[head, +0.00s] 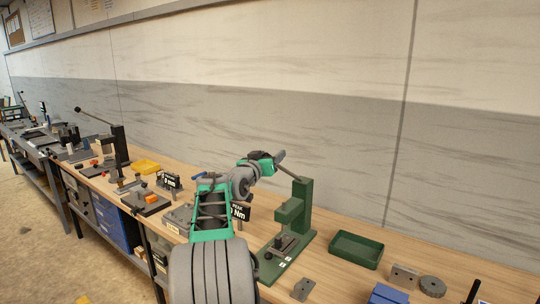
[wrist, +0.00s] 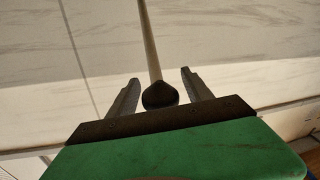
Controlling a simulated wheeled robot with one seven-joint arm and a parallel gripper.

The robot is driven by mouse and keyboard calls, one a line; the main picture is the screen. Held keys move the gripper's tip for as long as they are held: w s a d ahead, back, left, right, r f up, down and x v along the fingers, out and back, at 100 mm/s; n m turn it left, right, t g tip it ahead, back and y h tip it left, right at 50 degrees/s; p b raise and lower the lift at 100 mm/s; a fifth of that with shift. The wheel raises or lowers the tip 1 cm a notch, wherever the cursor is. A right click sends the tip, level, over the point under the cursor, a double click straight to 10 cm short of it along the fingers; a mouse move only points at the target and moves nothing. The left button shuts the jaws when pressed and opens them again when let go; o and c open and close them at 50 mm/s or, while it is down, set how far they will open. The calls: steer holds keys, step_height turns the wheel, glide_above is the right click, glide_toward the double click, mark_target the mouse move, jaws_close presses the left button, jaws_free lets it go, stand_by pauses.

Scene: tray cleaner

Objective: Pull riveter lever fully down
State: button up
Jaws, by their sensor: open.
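The green riveter (head: 297,210) stands upright on the wooden bench, right of my arm. Its lever (head: 288,172) slopes from the top of the column up and left to my gripper (head: 280,157). In the wrist view, the lever's thin rod (wrist: 149,40) runs up out of the picture from a dark round knob (wrist: 160,95). The knob lies between the two grey fingers of my gripper (wrist: 160,76), with a visible gap on each side. The fingers are open. The knob is not clear in the head view.
A green tray (head: 356,249) stands right of the riveter. A grey block (head: 404,276), a round grey part (head: 432,287) and blue boxes (head: 387,294) are at the front right. Sign displays and another lever tool (head: 119,144) stand to the left. The wall is behind.

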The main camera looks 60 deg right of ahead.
steer(key=shift+c, duration=0.5)
jaws_close()
stand_by(0.3)
